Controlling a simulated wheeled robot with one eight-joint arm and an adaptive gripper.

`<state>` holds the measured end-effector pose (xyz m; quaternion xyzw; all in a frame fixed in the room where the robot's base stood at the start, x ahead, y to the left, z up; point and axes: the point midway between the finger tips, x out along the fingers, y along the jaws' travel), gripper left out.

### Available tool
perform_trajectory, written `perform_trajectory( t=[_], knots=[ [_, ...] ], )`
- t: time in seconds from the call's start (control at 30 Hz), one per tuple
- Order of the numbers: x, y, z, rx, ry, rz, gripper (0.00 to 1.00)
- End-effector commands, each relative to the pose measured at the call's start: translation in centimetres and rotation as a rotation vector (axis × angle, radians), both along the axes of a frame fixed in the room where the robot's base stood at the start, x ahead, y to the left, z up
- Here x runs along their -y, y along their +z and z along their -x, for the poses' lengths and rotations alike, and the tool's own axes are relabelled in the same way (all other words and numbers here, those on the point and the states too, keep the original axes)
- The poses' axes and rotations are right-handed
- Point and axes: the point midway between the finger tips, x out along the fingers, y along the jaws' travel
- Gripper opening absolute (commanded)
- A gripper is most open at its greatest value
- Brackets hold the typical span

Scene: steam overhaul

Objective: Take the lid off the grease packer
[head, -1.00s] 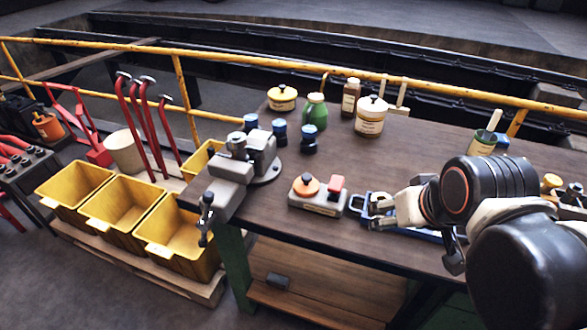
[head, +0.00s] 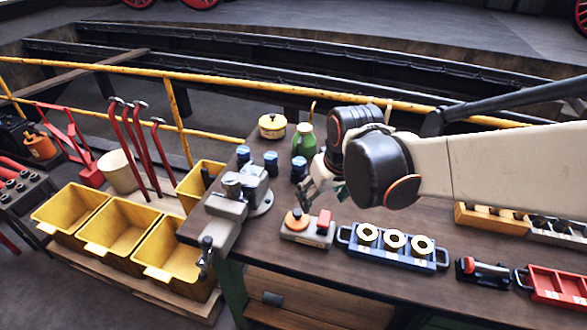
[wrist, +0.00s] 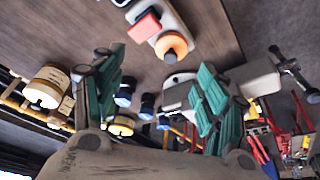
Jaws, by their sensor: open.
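No readable label marks the grease packer. Lidded candidates are a yellow pot (head: 272,127) with a dark knob at the bench's back left, and a cream labelled jar (wrist: 48,86) at left in the wrist view, hidden by my arm in the head view. A grey-based unit (head: 291,237) at the bench front carries an orange round knobbed part (head: 297,219) and a red block (head: 324,218); the orange part also shows in the wrist view (wrist: 171,44). My gripper (head: 323,186) is open and empty above the bench, behind the grey-based unit; its teal fingers are spread in the wrist view (wrist: 162,62).
A green bottle (head: 304,140) and several blue-capped jars (head: 271,163) stand near my gripper. A grey vise (head: 245,190) is at the bench's left end. A blue tray (head: 348,244) with three rings lies front centre. A yellow railing (head: 235,86) runs behind.

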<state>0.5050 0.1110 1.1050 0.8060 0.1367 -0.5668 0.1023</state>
Motion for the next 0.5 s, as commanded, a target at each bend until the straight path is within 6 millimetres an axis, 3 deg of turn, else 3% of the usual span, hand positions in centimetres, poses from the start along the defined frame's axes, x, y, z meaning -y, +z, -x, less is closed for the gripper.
perform_trajectory(
  t=[0.2, 0.5],
  knots=[
    [-3.0, -0.3, -2.3, -0.052, 0.071, 0.013, 0.67],
    [-4.1, -2.5, -3.1, -0.072, 0.095, 0.018, 0.67]
  ],
)
